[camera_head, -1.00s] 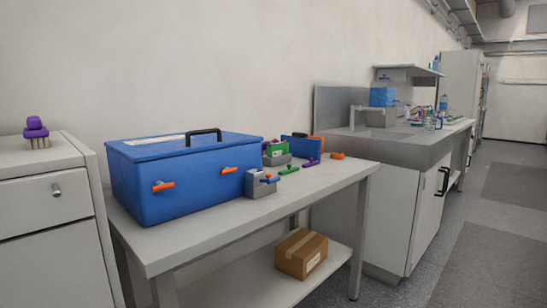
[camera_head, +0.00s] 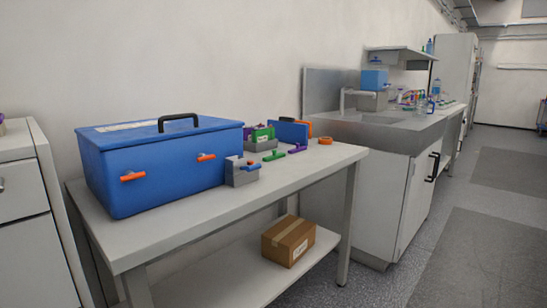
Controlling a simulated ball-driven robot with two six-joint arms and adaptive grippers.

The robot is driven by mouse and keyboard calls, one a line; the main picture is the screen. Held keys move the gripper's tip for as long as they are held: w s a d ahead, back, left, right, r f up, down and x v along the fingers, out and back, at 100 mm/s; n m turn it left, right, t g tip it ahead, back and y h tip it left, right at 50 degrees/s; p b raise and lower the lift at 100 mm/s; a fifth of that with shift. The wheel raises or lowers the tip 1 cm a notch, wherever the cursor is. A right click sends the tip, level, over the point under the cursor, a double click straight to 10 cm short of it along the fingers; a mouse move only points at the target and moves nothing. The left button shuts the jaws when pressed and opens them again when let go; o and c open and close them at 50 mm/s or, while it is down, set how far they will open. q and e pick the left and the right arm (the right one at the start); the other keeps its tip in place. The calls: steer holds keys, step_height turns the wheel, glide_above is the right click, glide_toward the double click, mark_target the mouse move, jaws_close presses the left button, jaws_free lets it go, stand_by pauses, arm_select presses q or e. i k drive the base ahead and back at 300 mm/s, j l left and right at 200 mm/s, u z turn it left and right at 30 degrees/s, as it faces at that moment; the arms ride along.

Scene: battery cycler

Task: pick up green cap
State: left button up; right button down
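A small flat green piece (camera_head: 274,156), which looks like the green cap, lies on the grey-white table (camera_head: 215,211) to the right of the blue box. A similar purple piece (camera_head: 297,149) lies just to its right. A larger green block (camera_head: 263,134) sits in a grey holder (camera_head: 262,146) behind it. Both are small at this distance, so I cannot make out their details. Neither of my grippers is in view.
A large blue box (camera_head: 160,165) with orange latches fills the table's left part. A grey holder with a blue-handled part (camera_head: 243,171) stands beside it. An orange ring (camera_head: 325,141) lies near the right end. A cardboard box (camera_head: 288,240) is on the lower shelf; floor at right is clear.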

mark_target(275, 156)
steer(key=i+l+u, duration=0.1)
steer(key=u, duration=0.7)
steer(key=i+l+u, duration=0.2)
steer(key=l+u, duration=0.15)
steer(key=i+l+u, duration=0.1)
steer(key=l+u, duration=0.25)
steer(key=i+l+u, duration=0.1)
steer(key=l+u, duration=0.2)
steer(key=l, duration=0.25)
